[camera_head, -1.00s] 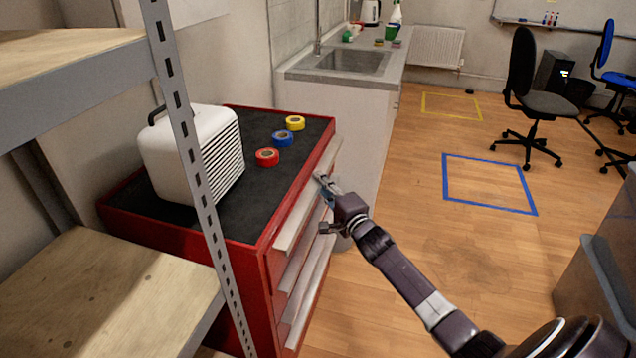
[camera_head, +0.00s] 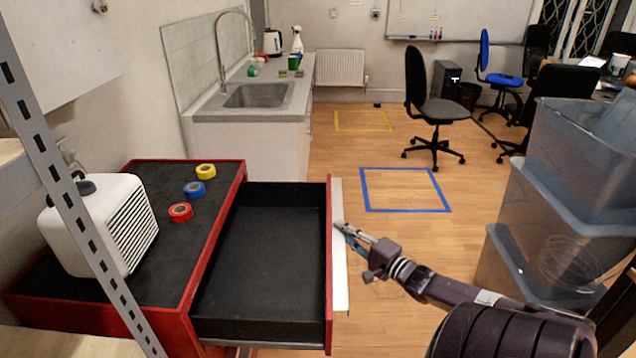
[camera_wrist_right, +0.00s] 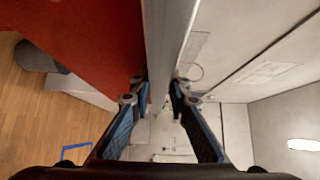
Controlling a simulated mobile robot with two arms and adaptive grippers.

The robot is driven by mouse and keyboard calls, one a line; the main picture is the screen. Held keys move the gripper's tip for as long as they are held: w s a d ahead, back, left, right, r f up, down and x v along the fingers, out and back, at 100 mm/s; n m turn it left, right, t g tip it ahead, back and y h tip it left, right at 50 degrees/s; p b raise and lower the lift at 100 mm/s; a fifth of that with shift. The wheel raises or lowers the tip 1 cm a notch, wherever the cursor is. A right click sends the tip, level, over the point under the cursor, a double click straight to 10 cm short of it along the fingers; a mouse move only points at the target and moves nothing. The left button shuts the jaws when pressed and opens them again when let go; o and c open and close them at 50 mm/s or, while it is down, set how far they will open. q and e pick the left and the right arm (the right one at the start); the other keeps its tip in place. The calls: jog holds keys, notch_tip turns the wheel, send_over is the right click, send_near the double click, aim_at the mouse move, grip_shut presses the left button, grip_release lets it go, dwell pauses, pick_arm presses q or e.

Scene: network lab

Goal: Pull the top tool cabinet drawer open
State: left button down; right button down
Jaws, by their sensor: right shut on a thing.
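The red tool cabinet (camera_head: 172,318) stands at the lower left in the head view. Its top drawer (camera_head: 262,265) is pulled far out to the right, and its black inside is empty. The drawer's long pale handle strip (camera_head: 340,262) runs along the red drawer front. My right gripper (camera_head: 343,229) is at this strip, about midway along its length. In the right wrist view the two fingers (camera_wrist_right: 160,95) are closed on either side of the metal handle strip (camera_wrist_right: 167,45), with the red drawer front (camera_wrist_right: 100,40) beside it. My left gripper is not in view.
A white heater-like box (camera_head: 105,222) and tape rolls in yellow (camera_head: 206,171), blue (camera_head: 194,189) and red (camera_head: 180,212) sit on the cabinet top. A metal shelf post (camera_head: 75,210) crosses at left. Stacked plastic bins (camera_head: 560,200) stand at right.

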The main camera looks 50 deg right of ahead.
jog(key=s+d, duration=0.2)
jog(key=s, duration=0.1)
jog(key=shift+s+d+f, duration=0.15)
jog(key=shift+d+f, duration=0.05)
jog(key=shift+f, duration=0.2)
jog(key=c, duration=2)
grip_release()
jog(key=shift+c, duration=0.2)
jog(key=shift+o, duration=0.8)
jog(key=shift+r, duration=0.1)
jog(key=s, duration=1.1)
jog(key=shift+s+a, duration=0.35)
jog(key=shift+a, duration=0.1)
